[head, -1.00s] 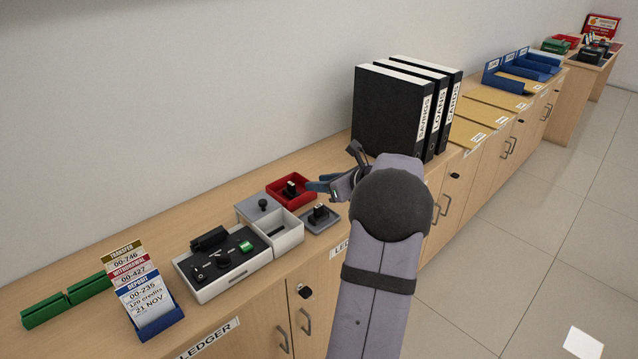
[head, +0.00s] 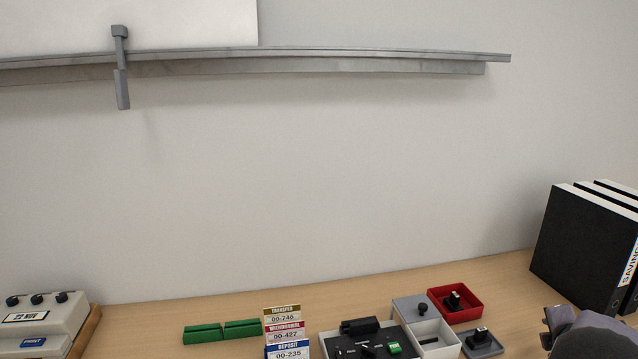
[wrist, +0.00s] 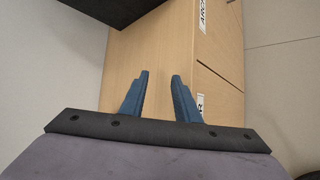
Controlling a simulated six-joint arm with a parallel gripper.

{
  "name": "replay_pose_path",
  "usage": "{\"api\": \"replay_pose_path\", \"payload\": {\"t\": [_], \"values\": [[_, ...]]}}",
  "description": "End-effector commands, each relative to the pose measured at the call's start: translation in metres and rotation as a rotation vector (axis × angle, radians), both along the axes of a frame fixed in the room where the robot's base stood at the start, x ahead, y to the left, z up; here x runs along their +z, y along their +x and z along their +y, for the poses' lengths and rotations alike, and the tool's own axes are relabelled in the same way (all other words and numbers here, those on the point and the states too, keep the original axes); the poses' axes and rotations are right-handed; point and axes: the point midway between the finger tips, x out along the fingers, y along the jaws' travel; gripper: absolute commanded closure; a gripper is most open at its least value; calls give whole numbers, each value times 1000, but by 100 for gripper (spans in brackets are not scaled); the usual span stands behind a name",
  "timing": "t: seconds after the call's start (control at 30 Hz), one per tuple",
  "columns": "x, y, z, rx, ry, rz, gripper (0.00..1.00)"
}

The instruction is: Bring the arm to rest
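In the wrist view my gripper (wrist: 160,98) shows two blue fingers held apart with nothing between them. Below and beyond the fingers is the wooden counter top (wrist: 142,58) with its labelled front. In the head view only part of my arm (head: 590,343) shows at the bottom right corner, in front of the black binders; the fingertips are not visible there.
Black binders (head: 583,245) stand at the right. On the counter (head: 190,312) are a red tray (head: 466,315), a grey-lidded box (head: 408,308), a black-topped device (head: 350,347), a card holder with cards (head: 285,331), green blocks (head: 203,334) and a date machine (head: 50,313). A rail (head: 330,66) runs along the wall.

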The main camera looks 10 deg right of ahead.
Motion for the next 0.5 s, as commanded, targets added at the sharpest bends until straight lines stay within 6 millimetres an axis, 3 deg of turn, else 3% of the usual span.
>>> {"api": "replay_pose_path", "payload": {"t": [0.03, 0.13, 0.23, 0.33, 0.5], "values": [[-23, -25, -2, -190, 121, -37, 71], [-63, -80, 9, -584, 341, -112, 71], [-94, -133, 40, -950, 516, -167, 71], [-118, -168, 94, -1270, 660, -190, 71], [-135, -195, 206, -1655, 831, -144, 71]]}}
